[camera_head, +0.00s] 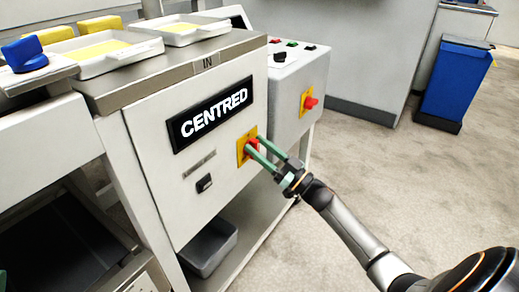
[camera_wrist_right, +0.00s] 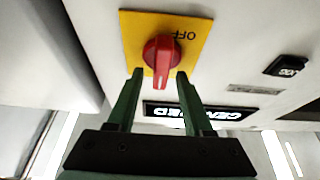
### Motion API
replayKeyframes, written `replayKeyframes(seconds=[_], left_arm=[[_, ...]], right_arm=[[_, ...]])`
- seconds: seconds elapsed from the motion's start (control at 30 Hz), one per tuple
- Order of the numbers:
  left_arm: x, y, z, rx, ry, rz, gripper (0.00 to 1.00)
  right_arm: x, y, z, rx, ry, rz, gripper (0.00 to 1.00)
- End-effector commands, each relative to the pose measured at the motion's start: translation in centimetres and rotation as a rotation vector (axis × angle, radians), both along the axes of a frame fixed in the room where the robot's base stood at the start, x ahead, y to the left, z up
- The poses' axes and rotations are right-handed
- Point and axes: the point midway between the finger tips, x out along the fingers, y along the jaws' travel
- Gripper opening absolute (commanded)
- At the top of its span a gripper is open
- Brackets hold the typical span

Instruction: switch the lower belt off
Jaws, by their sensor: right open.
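A red rotary switch (camera_head: 253,144) on a yellow plate sits on the white front panel, right of the lit CENTRED display. It also shows in the right wrist view as a red knob (camera_wrist_right: 161,55) on its yellow plate (camera_wrist_right: 135,30), with the word OFF upside down. My right gripper (camera_head: 262,147) is open, its two green fingers reaching to the switch. In the right wrist view the fingertips (camera_wrist_right: 158,73) stand on either side of the knob's near end; I cannot tell if they touch it. A second red switch (camera_head: 310,102) on yellow sits on the grey control box.
The CENTRED display (camera_head: 211,113) and a small black rocker (camera_head: 204,183) are on the same panel. White trays (camera_head: 100,66) with yellow sheets stand on top. A grey bin (camera_head: 212,250) sits below. A blue bin (camera_head: 455,85) stands far right, with clear floor before it.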

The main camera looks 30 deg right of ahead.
Motion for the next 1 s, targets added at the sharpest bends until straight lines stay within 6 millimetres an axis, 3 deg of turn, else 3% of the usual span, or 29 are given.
replayKeyframes(seconds=[0.23, 0.67, 1.0], left_arm=[[0.02, -0.02, 0.00, -0.001, 0.002, -0.001, 0.00], [0.02, -0.05, -0.03, 0.002, 0.001, -0.002, 0.00], [0.01, -0.04, -0.05, 0.003, 0.001, -0.002, 0.00]], right_arm=[[0.03, 0.02, -0.02, 0.000, 0.001, 0.000, 0.49], [0.01, 0.03, -0.18, 0.000, 0.004, -0.001, 0.01], [0.01, 0.07, -0.59, -0.001, 0.014, -0.002, 0.00]])
